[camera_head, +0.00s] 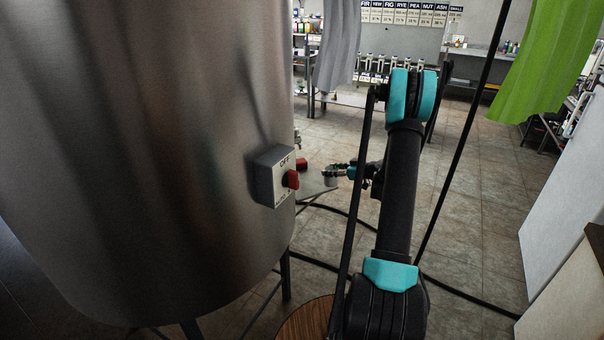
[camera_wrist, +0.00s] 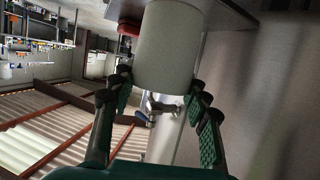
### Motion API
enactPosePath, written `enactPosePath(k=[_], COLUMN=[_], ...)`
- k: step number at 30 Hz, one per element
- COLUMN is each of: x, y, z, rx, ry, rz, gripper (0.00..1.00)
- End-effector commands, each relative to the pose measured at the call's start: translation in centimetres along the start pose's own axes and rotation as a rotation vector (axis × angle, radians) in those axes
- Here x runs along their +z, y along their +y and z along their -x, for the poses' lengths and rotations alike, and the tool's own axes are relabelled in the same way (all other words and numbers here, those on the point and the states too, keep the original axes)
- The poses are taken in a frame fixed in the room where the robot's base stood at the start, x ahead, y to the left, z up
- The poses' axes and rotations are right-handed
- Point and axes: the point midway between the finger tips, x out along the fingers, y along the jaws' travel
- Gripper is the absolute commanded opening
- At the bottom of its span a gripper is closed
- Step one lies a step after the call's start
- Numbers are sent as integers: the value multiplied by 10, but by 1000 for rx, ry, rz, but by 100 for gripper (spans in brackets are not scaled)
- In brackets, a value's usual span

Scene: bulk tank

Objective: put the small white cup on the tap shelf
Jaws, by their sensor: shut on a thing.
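The small white cup (camera_head: 330,179) is between the fingers of my gripper (camera_head: 336,171), at the tank's right side. In the wrist view, where the room looks upside down, the cup (camera_wrist: 166,52) is a plain pale cylinder between the fingertips (camera_wrist: 160,92). My gripper is shut on it. The tap shelf (camera_head: 313,184) is a small grey plate beside the tank, and the cup overlaps its right part. The shelf's edge shows behind the cup in the wrist view (camera_wrist: 226,12). I cannot tell whether the cup touches the shelf. A tap (camera_head: 297,139) shows partly above the shelf.
The steel tank (camera_head: 150,130) fills the left, with a switch box (camera_head: 272,177) sticking out near the shelf. A small red thing (camera_head: 302,164) is at the shelf, left of the cup. A dark hose (camera_head: 330,208) crosses the floor. Open floor lies to the right.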

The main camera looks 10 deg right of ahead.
Motion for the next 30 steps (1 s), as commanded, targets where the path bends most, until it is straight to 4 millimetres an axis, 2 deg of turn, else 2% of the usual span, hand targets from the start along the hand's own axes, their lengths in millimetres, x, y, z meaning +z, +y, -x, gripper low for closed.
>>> enactPosePath(k=[12, 18, 29, 30], x=[-35, -49, -59, -55], y=[-2, -1, -1, 0], z=[-95, -134, -161, -164], rx=[-4, -2, -2, 0], ry=[-1, -1, -1, -1], rz=[1, 0, -1, -1], gripper=[18, 18, 18, 18])
